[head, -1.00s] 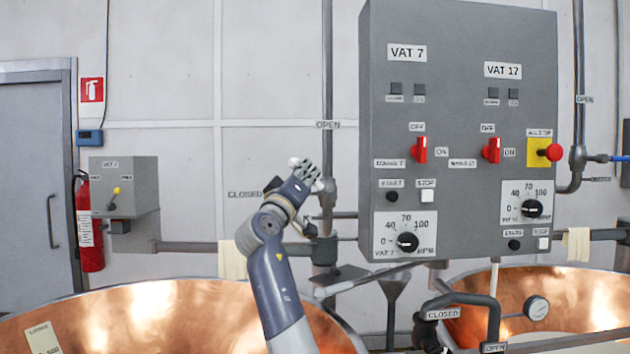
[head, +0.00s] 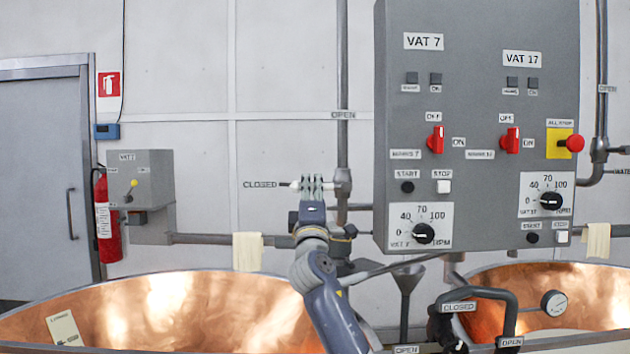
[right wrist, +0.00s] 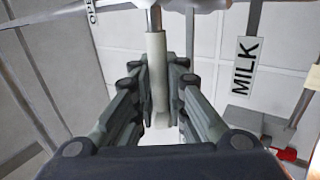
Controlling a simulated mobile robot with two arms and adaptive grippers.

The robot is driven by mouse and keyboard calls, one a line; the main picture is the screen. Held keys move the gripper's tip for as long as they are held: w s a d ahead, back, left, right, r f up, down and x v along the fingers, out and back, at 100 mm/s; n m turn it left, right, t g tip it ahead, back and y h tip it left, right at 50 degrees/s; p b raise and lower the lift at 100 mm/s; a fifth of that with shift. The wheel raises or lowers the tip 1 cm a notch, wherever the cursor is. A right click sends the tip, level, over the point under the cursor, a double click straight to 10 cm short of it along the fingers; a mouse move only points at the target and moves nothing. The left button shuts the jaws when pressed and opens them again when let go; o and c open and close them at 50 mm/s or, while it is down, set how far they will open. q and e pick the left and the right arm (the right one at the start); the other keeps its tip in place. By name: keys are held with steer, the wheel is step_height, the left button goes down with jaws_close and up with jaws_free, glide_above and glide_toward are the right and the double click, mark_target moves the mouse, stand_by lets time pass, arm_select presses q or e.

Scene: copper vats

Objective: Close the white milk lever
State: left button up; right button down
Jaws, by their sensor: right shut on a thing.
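The white milk lever (head: 291,184) is on the vertical pipe left of the control box. It lies about level, its free end pointing left at the CLOSED label (head: 260,184). The OPEN label (head: 343,115) is above it on the pipe. My right gripper (head: 313,182) is shut on the lever, hiding its middle from the head view. In the right wrist view the lever's pale sleeve (right wrist: 157,62) runs between the fingers (right wrist: 158,98). My left gripper is not in view.
The grey control box (head: 480,90) is just right of my right gripper. Copper vats (head: 180,300) stand below. A pale cloth (head: 247,251) hangs on a rail. A MILK label (right wrist: 244,66) shows in the right wrist view.

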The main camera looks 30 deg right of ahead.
steer(key=shift+w+a+f+n+t+y, duration=0.3)
steer(key=shift+a+f+n+y, duration=0.15)
steer(key=shift+f+y, duration=0.2)
steer(key=c, duration=1.7)
jaws_free()
steer(key=shift+s, duration=0.15)
steer(key=shift+o, duration=0.5)
steer(key=shift+s+r, duration=0.1)
steer(key=shift+r, duration=0.05)
steer(key=shift+w+a+r, duration=0.15)
steer(key=shift+w+a, duration=0.05)
steer(key=shift+a, duration=0.2)
steer(key=shift+s, duration=0.15)
steer(key=v, duration=1.2)
